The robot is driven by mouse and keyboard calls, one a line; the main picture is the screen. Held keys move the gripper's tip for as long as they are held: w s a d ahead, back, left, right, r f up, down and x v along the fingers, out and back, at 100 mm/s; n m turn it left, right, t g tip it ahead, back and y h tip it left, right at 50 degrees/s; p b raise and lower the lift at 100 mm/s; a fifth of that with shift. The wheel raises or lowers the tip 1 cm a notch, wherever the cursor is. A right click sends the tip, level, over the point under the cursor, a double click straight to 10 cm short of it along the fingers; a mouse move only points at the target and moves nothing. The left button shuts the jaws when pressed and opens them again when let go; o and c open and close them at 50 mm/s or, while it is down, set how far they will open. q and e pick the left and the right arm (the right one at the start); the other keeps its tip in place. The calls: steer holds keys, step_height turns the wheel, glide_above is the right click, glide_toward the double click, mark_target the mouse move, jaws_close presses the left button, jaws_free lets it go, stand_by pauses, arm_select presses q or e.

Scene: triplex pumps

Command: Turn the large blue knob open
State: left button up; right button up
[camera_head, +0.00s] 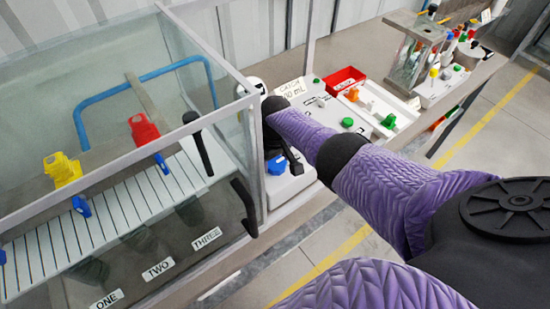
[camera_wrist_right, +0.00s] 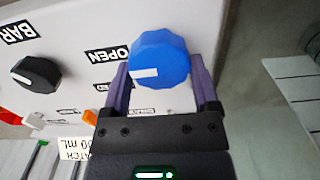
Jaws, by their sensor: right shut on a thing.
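The large blue knob (camera_wrist_right: 160,57) is faceted and sits on a white panel in the right wrist view. Its white pointer mark lies on the left side of its face, pointing left. The label OPEN (camera_wrist_right: 109,54) is just left of the knob. My right gripper (camera_wrist_right: 160,76) is shut on the knob, one finger on each side. In the head view my right gripper (camera_head: 276,140) is at the white pump unit; a blue part (camera_head: 277,165) shows below it, and I cannot tell whether it is the same knob. My left gripper is not in view.
A black knob (camera_wrist_right: 36,74) and the label BAR are left on the same panel. A glass tank (camera_head: 250,165) stands close on the left, with a black handle. A red tray (camera_head: 344,79) and a white tray (camera_head: 402,112) lie on the bench beyond my arm. Open floor shows at right.

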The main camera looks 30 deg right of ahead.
mark_target(275, 161)
steer(key=o, duration=0.9)
steer(key=shift+o, duration=1.1)
step_height(275, 161, up, 10)
steer(key=p, duration=0.5)
